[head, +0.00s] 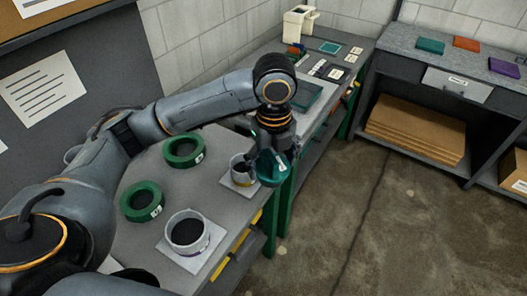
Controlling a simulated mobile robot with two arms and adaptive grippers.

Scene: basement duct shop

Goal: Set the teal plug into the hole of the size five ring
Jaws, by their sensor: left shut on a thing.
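My left gripper (270,155) is shut on the teal plug (272,173) at the table's right edge. The gripper partly hides the plug, which hangs just right of a small grey ring (239,178) on a white square pad. I cannot tell whether plug and ring touch. A larger grey ring (188,248) stands on another white pad at the near end of the table. Two green rings (184,151) and (142,201) lie on the table's left part. The ring labels are too small to read. My right gripper is not in view.
The grey table (190,190) has green legs. Behind it, a bench holds a white jug (298,24), a dark teal tray (305,98) and small cards. A shelf unit at right holds cardboard (415,135) and colored pieces on top. The concrete floor (370,230) is clear.

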